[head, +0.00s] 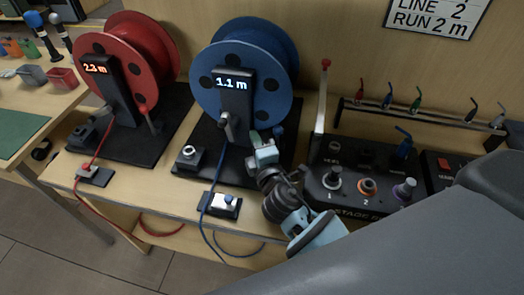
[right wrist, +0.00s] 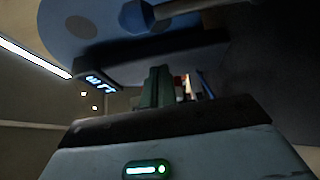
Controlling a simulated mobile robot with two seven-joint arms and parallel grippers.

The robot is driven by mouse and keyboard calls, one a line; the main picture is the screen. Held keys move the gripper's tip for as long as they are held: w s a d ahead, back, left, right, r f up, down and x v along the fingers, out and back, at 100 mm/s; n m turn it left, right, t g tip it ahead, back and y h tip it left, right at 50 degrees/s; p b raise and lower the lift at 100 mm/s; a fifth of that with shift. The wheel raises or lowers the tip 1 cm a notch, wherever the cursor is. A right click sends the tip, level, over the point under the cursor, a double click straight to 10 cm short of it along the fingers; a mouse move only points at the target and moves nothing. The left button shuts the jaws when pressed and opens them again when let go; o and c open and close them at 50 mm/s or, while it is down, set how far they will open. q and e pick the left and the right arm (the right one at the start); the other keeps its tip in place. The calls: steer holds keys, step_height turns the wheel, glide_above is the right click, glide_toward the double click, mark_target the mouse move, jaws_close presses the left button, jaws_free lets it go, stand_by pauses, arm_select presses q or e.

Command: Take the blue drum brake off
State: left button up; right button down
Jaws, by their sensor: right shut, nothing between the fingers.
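The blue drum (head: 247,75) stands on a dark base plate, with a post in front whose display (head: 233,83) reads 1.1 m. A blue-tipped lever (head: 278,131) shows at its lower right, partly hidden by my right gripper (head: 256,138); I take it for the brake. My right gripper is shut and empty, close in front of this lever; I cannot tell whether they touch. In the right wrist view the drum (right wrist: 95,22) looms above the closed fingers (right wrist: 158,88). My left gripper is not in view.
A red drum (head: 122,60) reading 2.3 m stands to the left. A grey knob box (head: 189,157) and a cable guide (head: 221,205) sit in front of the blue drum. A stage control box (head: 350,205) and a rack of coloured plugs (head: 420,115) are to the right.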

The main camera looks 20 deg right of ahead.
mark_target(277, 141)
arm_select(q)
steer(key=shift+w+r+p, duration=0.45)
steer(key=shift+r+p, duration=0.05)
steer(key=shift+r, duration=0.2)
arm_select(e)
steer(key=d, duration=0.2)
steer(key=s+d, duration=0.1)
steer(key=shift+d, duration=0.4)
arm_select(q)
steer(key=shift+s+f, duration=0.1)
arm_select(e)
steer(key=shift+s+d+f+m+b, duration=0.3)
steer(key=shift+f+m+b, duration=0.15)
steer(key=shift+b, duration=0.6)
steer(key=shift+d+r+t, duration=0.1)
steer(key=shift+t, duration=0.2)
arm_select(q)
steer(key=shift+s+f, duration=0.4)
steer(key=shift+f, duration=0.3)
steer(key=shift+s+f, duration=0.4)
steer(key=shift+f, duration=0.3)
arm_select(e)
steer(key=shift+d+r, duration=0.1)
steer(key=shift+r, duration=0.35)
steer(key=shift+m, duration=0.25)
